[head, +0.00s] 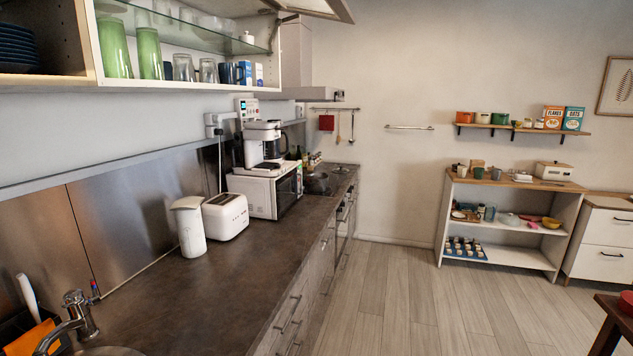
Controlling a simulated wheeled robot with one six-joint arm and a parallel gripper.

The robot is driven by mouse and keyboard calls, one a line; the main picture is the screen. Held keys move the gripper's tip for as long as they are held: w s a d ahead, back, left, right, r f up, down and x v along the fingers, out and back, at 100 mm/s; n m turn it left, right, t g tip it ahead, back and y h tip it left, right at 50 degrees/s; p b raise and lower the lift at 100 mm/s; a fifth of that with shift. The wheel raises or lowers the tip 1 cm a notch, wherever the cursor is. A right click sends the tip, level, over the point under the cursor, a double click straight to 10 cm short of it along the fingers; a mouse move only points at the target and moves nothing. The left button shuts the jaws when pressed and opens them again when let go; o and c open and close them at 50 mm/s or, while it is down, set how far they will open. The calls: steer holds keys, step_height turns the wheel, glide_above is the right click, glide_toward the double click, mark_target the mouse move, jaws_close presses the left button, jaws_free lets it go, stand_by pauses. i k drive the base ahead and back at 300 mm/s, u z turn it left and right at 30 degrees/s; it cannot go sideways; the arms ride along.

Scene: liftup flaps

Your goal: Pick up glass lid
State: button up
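A pale, see-through domed thing (509,219) lies on the middle shelf of the white shelf unit at the right. It looks like a glass lid, but it is small and far off, so I cannot be sure. A yellow bowl (551,223) and a pink item (533,225) are to its right. A dark cup-like item (490,214) is to its left. A dark pot or pan (317,183) is on the hob, and I cannot tell whether it has a lid. My gripper is not in view.
The white shelf unit (450,219) stands against the far wall. A long dark counter (235,285) with a toaster (226,216) and microwave (265,190) runs along the left. Wooden floor (400,300) is clear between them. A dark red-brown table (612,318) juts in at lower right.

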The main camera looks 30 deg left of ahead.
mark_target(341, 169)
steer(key=u, duration=0.85)
steer(key=i, duration=1.4)
steer(key=z, duration=0.65)
steer(key=i, duration=4.65)
steer(key=u, duration=0.95)
steer(key=i, duration=1.5)
steer(key=u, duration=1.65)
steer(key=i, duration=0.9)
steer(key=u, duration=0.35)
